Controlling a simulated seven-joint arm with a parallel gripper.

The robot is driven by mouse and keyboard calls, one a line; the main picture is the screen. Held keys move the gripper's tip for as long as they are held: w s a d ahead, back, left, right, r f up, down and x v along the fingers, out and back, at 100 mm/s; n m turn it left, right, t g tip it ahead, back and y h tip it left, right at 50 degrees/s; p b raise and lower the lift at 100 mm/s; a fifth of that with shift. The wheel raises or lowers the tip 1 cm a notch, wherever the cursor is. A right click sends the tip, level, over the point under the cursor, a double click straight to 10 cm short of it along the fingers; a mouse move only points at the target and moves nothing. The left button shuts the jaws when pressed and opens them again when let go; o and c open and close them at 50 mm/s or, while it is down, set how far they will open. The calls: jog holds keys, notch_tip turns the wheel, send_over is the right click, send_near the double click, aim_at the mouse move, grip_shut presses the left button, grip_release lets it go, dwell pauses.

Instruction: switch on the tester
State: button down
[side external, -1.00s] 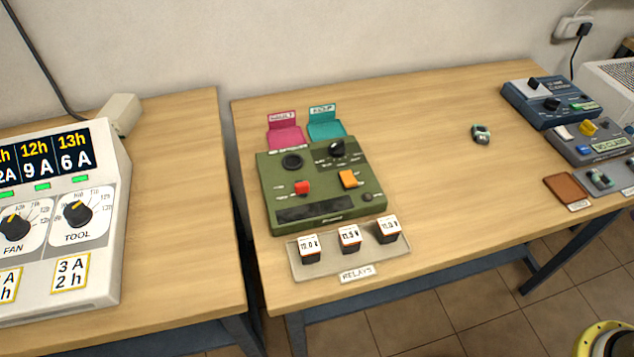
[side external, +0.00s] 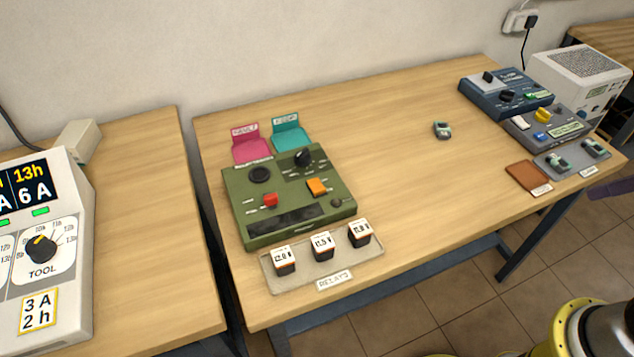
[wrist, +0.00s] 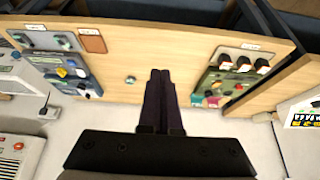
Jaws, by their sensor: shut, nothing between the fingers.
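A green device (side external: 290,195) with a black knob, a red button (side external: 270,200) and an orange switch (side external: 317,187) sits on the middle table. It looks like the tester, but its lettering is too small to read. Its dark display strip shows no readable text. It also shows in the wrist view (wrist: 214,82), on the right. My gripper (wrist: 160,74) is shut and empty, pointing over the table, well apart from the green device. A dark purple part at the side view's right edge looks like its fingers.
A relay tray (side external: 268,276) with three small blocks lies before the green device; pink (side external: 250,149) and teal (side external: 292,138) trays stand behind it. Blue (side external: 505,97) and grey (side external: 549,128) devices stand right.

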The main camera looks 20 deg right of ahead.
jog(key=w+a+r+m, duration=0.1)
jog(key=w+r+m, duration=0.2)
jog(key=w+r, duration=0.75)
jog(key=w+a, duration=0.8)
jog(key=w, duration=0.5)
jog(key=w+a+f+n+g, duration=0.1)
jog(key=w+a+f, duration=0.65)
jog(key=a, duration=0.25)
jog(key=a+f+n+g, duration=0.2)
jog(key=a+f, duration=0.7)
jog(key=f, duration=0.1)
jog(key=shift+w+a, duration=0.2)
jog(key=shift+w, duration=0.05)
